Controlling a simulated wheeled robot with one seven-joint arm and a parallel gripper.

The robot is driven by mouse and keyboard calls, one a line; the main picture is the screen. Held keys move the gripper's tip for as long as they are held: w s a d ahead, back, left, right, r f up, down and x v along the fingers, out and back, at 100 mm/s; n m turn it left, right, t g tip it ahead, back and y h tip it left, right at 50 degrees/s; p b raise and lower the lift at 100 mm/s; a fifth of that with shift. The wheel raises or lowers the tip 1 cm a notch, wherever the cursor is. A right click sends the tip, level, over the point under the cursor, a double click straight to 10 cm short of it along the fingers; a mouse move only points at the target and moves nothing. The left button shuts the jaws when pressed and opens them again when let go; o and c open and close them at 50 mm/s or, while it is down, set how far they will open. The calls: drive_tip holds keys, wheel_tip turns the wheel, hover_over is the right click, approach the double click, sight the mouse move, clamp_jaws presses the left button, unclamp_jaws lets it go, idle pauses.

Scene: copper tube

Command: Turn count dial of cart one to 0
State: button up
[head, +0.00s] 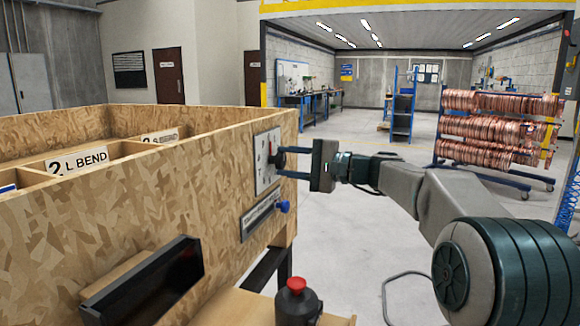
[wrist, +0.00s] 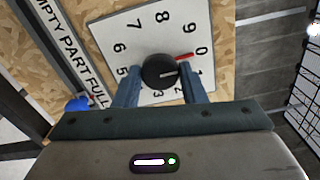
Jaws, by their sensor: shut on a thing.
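The count dial's black knob (wrist: 158,71) sits on a white plate (wrist: 150,40) numbered in a ring. In the wrist view a white line on the knob points roughly right, toward the 1. A red mark (wrist: 185,57) lies beside the knob near the 0. My gripper (wrist: 162,84) has its two fingers on either side of the knob and is shut on it. In the head view the plate (head: 265,150) is on the end of the wooden cart (head: 190,180), and my gripper (head: 285,163) reaches it from the right. The fingers hide part of the lower numbers.
Below the dial are an EMPTY PART FULL label (head: 260,216) and a blue knob (head: 283,206). A red-topped button (head: 297,285) stands below the cart. Racks of copper tube (head: 500,125) are at the right. The floor behind my arm is open.

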drive_tip(key=o, duration=1)
drive_tip(key=v, duration=1.4)
drive_tip(key=shift+a+p, duration=0.1)
drive_tip(key=shift+p, duration=0.2)
